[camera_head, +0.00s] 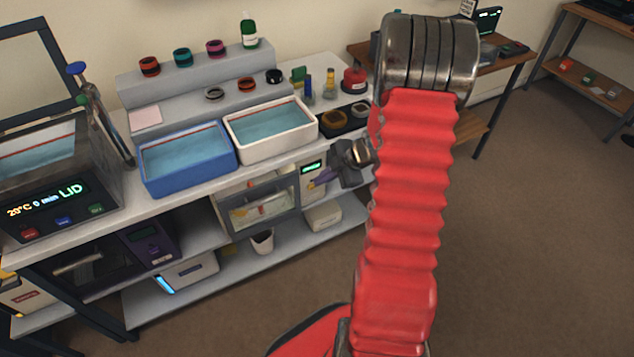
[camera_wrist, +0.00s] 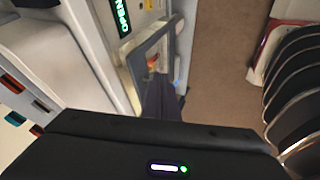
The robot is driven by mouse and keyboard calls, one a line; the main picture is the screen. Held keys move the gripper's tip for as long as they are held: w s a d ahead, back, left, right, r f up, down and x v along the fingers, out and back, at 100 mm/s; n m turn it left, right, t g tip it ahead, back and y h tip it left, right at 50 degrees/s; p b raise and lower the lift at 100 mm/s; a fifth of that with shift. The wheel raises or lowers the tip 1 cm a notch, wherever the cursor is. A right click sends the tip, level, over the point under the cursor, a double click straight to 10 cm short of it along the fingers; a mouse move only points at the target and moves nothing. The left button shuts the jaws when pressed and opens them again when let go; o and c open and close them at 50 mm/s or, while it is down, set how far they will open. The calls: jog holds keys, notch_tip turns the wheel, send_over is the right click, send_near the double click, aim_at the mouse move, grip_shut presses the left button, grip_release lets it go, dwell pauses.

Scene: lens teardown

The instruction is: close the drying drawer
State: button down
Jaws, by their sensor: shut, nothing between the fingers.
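The drying drawer (camera_head: 294,196) is under the worktop in the head view, with a grey-framed front and a clear window. It stands out from its white cabinet. In the wrist view its grey front frame (camera_wrist: 150,44) stands apart from the cabinet, and the green display (camera_wrist: 122,17) reads OPEN. My gripper (camera_head: 316,183) is shut and empty at the right end of the drawer front. In the wrist view the dark fingers (camera_wrist: 158,82) point at the frame. I cannot tell whether they touch it. Part of the drawer's inside is hidden.
A blue tub (camera_head: 188,185) and a white tub (camera_head: 312,128) stand on the worktop above. A white bin (camera_head: 262,243) and a white box (camera_head: 323,217) sit on the lower shelf. My red arm covers the middle right. Open brown floor (camera_head: 520,250) lies to the right.

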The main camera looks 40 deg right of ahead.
dwell(0.3)
jog(key=w+a+r+m+t+h, duration=0.15)
jog(key=r+m+h, duration=0.25)
jog(key=r, duration=0.9)
jog(key=w+a+r+m+t+h, duration=0.15)
jog(key=r+m+h, duration=0.25)
jog(key=r, duration=0.9)
jog(key=s+a+r+m+g+y, duration=0.1)
jog(key=s+a+m+y, duration=0.1)
jog(key=s+a, duration=0.9)
jog(key=s+a+r+m+g+y, duration=0.1)
jog(key=s+a+m, duration=0.4)
jog(key=s+a, duration=0.6)
jog(key=shift+s+a+r+g+y, duration=0.3)
jog(key=shift+s+a+g+y, duration=0.15)
jog(key=shift+s+g, duration=0.4)
jog(key=shift+d, duration=0.2)
